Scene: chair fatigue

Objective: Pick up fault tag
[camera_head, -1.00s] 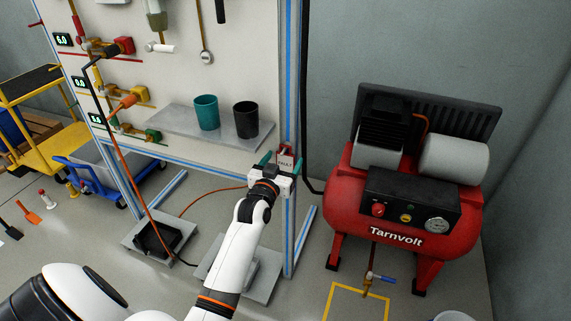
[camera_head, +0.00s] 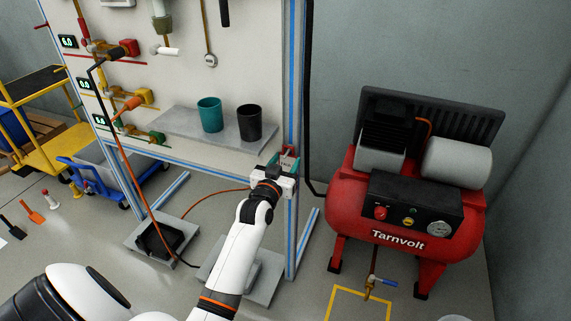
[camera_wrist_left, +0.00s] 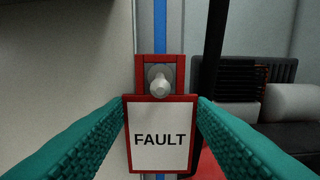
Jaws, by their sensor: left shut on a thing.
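The fault tag (camera_wrist_left: 160,118) is a white plate with a red border and the word FAULT, seen face-on in the left wrist view. It hangs upright, its red upper frame around a pale round peg (camera_wrist_left: 160,82) in front of the blue-striped post. My left gripper (camera_wrist_left: 162,103) is shut on the tag, with one teal finger at each side edge. In the head view my left gripper (camera_head: 282,164) is at the post, and the tag (camera_head: 289,158) shows only in part behind it. My right gripper is in neither current view.
A grey shelf (camera_head: 183,128) with a teal cup (camera_head: 209,115) and a black cup (camera_head: 249,123) is just left of the gripper. A red Tarnvolt compressor (camera_head: 345,217) stands to the right. A black hose (camera_head: 309,95) runs down beside the post (camera_head: 293,90).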

